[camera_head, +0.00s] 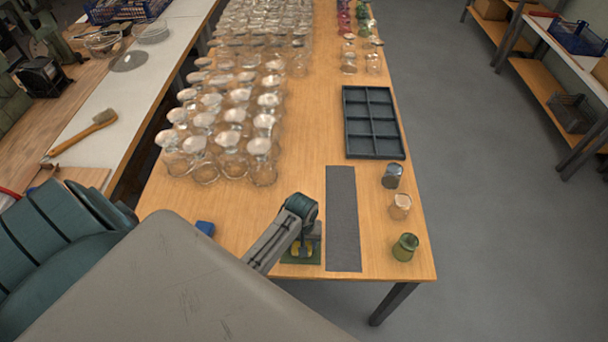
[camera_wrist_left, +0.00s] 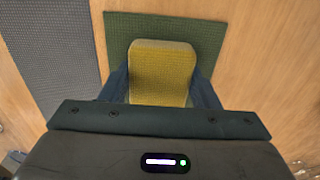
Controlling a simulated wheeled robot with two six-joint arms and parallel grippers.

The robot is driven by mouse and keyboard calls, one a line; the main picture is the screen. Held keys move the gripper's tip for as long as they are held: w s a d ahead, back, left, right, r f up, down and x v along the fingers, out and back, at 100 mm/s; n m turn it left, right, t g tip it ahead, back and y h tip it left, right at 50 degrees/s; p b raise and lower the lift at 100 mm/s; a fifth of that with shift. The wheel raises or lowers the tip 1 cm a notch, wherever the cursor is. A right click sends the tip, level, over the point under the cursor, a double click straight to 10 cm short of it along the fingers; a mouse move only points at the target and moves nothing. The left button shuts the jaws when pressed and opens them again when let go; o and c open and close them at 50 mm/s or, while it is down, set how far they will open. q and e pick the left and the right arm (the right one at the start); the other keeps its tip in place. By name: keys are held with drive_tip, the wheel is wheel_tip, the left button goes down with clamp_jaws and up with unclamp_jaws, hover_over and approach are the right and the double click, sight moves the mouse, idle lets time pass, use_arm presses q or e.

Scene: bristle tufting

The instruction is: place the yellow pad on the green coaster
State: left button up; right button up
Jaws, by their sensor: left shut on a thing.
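The yellow pad (camera_wrist_left: 162,70) is between the two dark blue fingers of my left gripper (camera_wrist_left: 160,88), which is shut on it in the left wrist view. In the head view the left gripper (camera_head: 302,246) points down at the near part of the table, and only a bit of the yellow pad (camera_head: 296,252) shows. The flat green coaster (camera_wrist_left: 125,30) lies beneath and around the pad in the wrist view; its corner (camera_head: 315,258) shows in the head view. I cannot tell whether the pad touches the coaster. My right gripper is not in view.
A grey strip mat (camera_head: 343,220) lies right of the coaster. Several cups, one green (camera_head: 405,247), stand along the right edge. A dark compartment tray (camera_head: 348,150) lies behind. Many glasses (camera_head: 230,140) fill the left and back. A small blue block (camera_head: 205,228) lies left.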

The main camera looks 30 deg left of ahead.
use_arm(q)
drive_tip(key=shift+w+a+f, duration=0.1)
drive_tip(key=shift+w+f, duration=0.05)
drive_tip(key=o, duration=0.7)
drive_tip(key=shift+o, duration=0.9)
drive_tip(key=shift+s, duration=0.3)
drive_tip(key=shift+s+r, duration=0.15)
drive_tip(key=shift+r, duration=0.15)
drive_tip(key=shift+w+r+b, duration=0.3)
drive_tip(key=shift+r, duration=0.2)
wheel_tip(320, 180, up, 11)
drive_tip(key=b, duration=0.3)
drive_tip(key=shift+s, duration=0.15)
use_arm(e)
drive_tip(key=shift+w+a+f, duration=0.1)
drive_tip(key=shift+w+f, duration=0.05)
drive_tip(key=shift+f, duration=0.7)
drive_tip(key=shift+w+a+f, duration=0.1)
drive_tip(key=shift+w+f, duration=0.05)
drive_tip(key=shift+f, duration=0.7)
use_arm(q)
drive_tip(key=shift+f, duration=0.1)
